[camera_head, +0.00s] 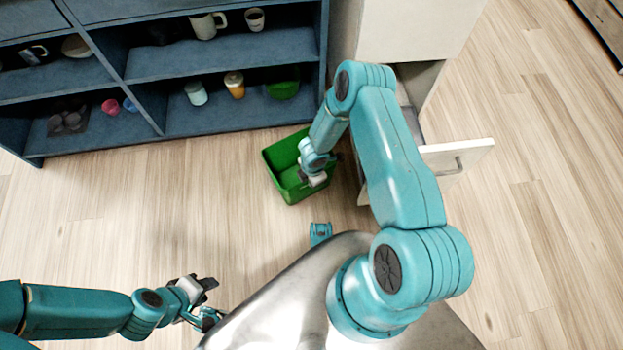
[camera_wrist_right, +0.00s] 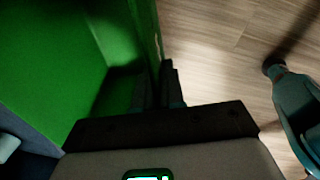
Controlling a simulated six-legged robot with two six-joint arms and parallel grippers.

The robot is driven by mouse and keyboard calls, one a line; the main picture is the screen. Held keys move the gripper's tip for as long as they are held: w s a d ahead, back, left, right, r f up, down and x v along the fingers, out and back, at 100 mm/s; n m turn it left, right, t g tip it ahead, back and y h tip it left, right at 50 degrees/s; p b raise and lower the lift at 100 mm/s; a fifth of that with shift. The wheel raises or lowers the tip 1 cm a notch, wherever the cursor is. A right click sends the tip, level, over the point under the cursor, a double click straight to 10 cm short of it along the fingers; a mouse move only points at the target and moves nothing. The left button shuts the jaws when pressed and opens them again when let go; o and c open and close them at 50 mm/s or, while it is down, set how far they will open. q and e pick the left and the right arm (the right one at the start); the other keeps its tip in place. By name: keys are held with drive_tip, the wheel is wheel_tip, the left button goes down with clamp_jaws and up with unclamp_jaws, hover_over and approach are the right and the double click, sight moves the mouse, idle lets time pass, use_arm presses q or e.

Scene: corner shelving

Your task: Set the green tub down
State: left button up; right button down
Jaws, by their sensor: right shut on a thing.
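The green tub (camera_head: 272,170) is an open-topped rectangular bin in the middle of the head view, in front of the shelving. My right gripper (camera_wrist_right: 158,92) is shut on its wall; in the right wrist view the tub's green inside (camera_wrist_right: 55,60) fills the left. In the head view my right arm covers part of the tub's right side. I cannot tell whether the tub's bottom touches the floor. My left gripper (camera_head: 209,284) is at the lower left, away from the tub, with nothing visible in it; its finger gap is unclear.
Dark blue shelving (camera_head: 220,57) stands behind the tub, holding cups, a yellow-orange jar (camera_head: 235,85) and another green container (camera_head: 284,88). An open drawer (camera_head: 455,160) with a white front juts out at right. The wooden floor (camera_head: 150,210) left of the tub is clear.

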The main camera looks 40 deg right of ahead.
drive_tip(key=shift+r, duration=0.1)
drive_tip(key=shift+f, duration=0.25)
drive_tip(key=c, duration=1.2)
unclamp_jaws()
drive_tip(key=shift+r, duration=0.1)
drive_tip(key=shift+c, duration=0.2)
